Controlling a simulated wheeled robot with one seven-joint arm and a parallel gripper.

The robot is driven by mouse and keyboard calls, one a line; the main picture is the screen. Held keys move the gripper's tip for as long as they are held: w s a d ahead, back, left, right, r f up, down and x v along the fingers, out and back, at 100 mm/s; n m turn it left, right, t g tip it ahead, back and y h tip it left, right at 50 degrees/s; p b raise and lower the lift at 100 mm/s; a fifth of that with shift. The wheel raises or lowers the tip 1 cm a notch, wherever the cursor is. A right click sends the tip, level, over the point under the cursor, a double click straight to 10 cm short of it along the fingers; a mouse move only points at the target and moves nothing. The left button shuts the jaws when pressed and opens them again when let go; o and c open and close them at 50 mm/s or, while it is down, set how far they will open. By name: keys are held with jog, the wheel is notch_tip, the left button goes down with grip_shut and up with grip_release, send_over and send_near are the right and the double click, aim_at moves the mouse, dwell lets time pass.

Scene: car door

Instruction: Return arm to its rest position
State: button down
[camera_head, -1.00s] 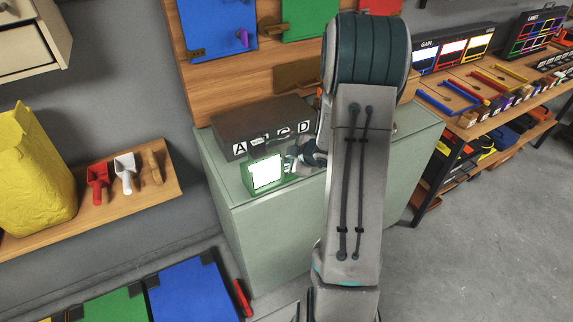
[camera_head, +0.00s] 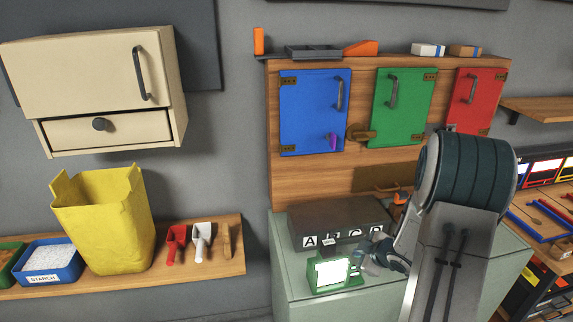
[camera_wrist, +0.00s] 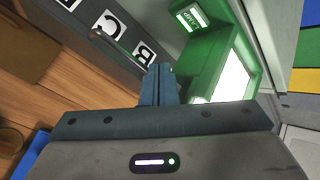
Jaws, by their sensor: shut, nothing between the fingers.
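My gripper (camera_wrist: 160,85) is shut and empty in the wrist view, its fingers together. In the head view my gripper (camera_head: 366,258) is low over the pale green cabinet, just right of a small green box with a lit white screen (camera_head: 333,271). The green box also shows in the wrist view (camera_wrist: 205,62), beyond and to the right of the fingers. A dark box with lettered white tiles (camera_head: 340,222) stands behind the gripper. My arm hides the right part of the cabinet top (camera_head: 296,291).
A wooden board with blue (camera_head: 313,112), green (camera_head: 402,107) and red (camera_head: 473,98) doors stands behind the cabinet, all shut. A cream wall cabinet (camera_head: 100,85) hangs left above a shelf with a yellow bag (camera_head: 103,222) and scoops. A tool bench (camera_head: 548,228) is at right.

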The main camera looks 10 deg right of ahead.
jog(key=s+a+r+m+g+h, duration=0.1)
jog(key=s+a+r+m+h, duration=0.15)
jog(key=r, duration=0.45)
jog(key=s+a+r+m+g+h, duration=0.1)
jog(key=s+r+m+h, duration=0.25)
jog(key=r, duration=0.35)
jog(key=s+a+r+m+g+y, duration=0.1)
jog(key=s+a+r+m+y, duration=0.1)
jog(key=s+a, duration=0.4)
jog(key=s+a+r+m+g+y, duration=0.1)
jog(key=s+a, duration=0.5)
jog(key=s, duration=0.6)
jog(key=shift+r+m+g+y, duration=0.4)
jog(key=shift+r+m+g, duration=0.35)
jog(key=shift+m, duration=0.45)
